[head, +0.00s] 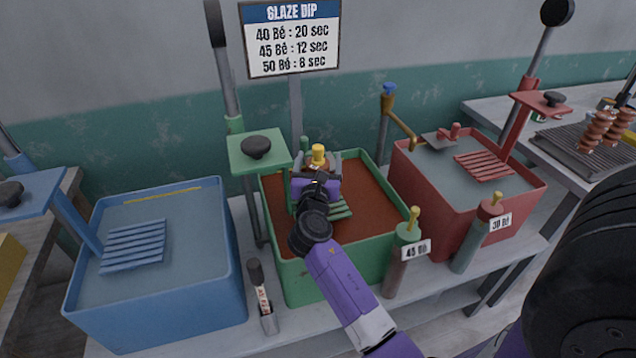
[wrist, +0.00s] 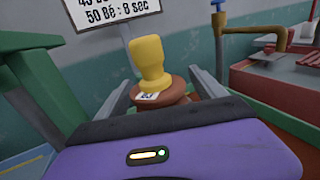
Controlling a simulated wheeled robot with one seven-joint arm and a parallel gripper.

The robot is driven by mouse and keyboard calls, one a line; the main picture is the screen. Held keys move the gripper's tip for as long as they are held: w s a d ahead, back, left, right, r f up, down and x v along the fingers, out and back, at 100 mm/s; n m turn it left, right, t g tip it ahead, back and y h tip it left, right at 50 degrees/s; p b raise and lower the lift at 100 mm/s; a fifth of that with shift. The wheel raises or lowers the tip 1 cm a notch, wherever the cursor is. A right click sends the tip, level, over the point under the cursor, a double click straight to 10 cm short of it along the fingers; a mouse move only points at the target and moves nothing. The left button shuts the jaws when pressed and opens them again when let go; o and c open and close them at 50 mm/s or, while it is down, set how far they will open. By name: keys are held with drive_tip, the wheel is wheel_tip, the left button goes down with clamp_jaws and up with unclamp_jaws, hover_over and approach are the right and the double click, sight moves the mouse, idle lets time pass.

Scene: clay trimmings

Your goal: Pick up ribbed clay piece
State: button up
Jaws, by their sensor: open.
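A ribbed brown clay piece (wrist: 178,88) with a yellow knob-like top (wrist: 151,62) and a small white label stands between my fingers in the wrist view. In the head view its yellow top (head: 318,153) rises over the green tank (head: 385,262) of brown liquid. My gripper (head: 317,163) is open, with one grey finger on each side of the piece. I cannot tell whether either finger touches it. The lower part of the piece is hidden behind my purple gripper body, so what it rests on does not show.
A green lever press (head: 258,150) stands close to the left of my gripper. A blue tank (head: 165,285) is at left and a red tank (head: 440,195) at right. Other ribbed brown pieces (head: 597,130) stand on a rack at far right. A sign (head: 291,38) stands behind.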

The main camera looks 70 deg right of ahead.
clamp_jaws()
drive_tip(key=shift+r, duration=0.1)
idle(0.3)
